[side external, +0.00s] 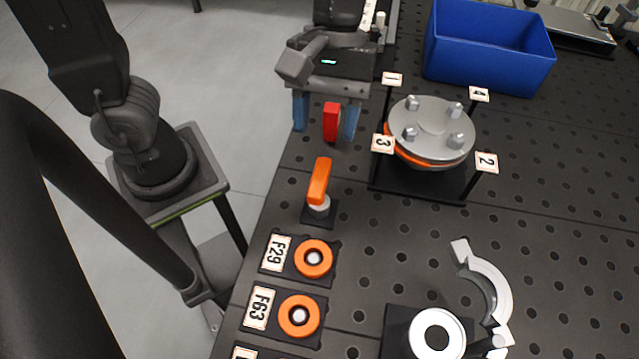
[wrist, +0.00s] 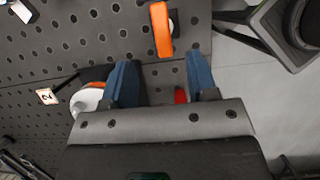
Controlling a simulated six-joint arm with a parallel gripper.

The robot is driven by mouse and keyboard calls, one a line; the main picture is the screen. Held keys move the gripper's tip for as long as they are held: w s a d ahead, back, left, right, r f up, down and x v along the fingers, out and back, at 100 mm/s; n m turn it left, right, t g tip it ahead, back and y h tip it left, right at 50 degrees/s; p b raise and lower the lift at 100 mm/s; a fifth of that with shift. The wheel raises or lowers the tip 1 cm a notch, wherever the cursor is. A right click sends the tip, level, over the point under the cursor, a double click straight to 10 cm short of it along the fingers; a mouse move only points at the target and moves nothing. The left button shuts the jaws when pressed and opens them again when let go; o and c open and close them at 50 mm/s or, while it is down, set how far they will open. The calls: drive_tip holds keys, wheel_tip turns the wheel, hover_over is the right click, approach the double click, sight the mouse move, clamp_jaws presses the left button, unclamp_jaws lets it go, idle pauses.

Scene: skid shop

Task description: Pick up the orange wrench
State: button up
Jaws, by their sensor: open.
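An orange bar-like handle (side external: 320,181), the only long orange piece in view, stands tilted on a grey post over a small black base; I cannot make out a wrench shape. In the wrist view the orange handle (wrist: 161,30) lies ahead of the fingertips. My gripper (side external: 326,125) is open, its two blue fingers apart, behind the handle in the side view and not touching it. A red block (side external: 331,122) shows between the fingers, and a bit of red (wrist: 181,96) shows in the wrist view; I cannot tell its depth.
A bolted grey flange (side external: 432,125) with numbered tags stands right of the gripper. A blue bin (side external: 490,75) is behind it. Orange rings (side external: 314,258) on labelled plates and an open silver clamp (side external: 490,285) lie in front. The perforated table's left edge is close.

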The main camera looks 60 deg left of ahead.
sight(320, 175)
drive_tip(key=x, duration=0.9)
drive_tip(key=shift+a+f, duration=0.1)
drive_tip(key=shift+a, duration=0.1)
clamp_jaws()
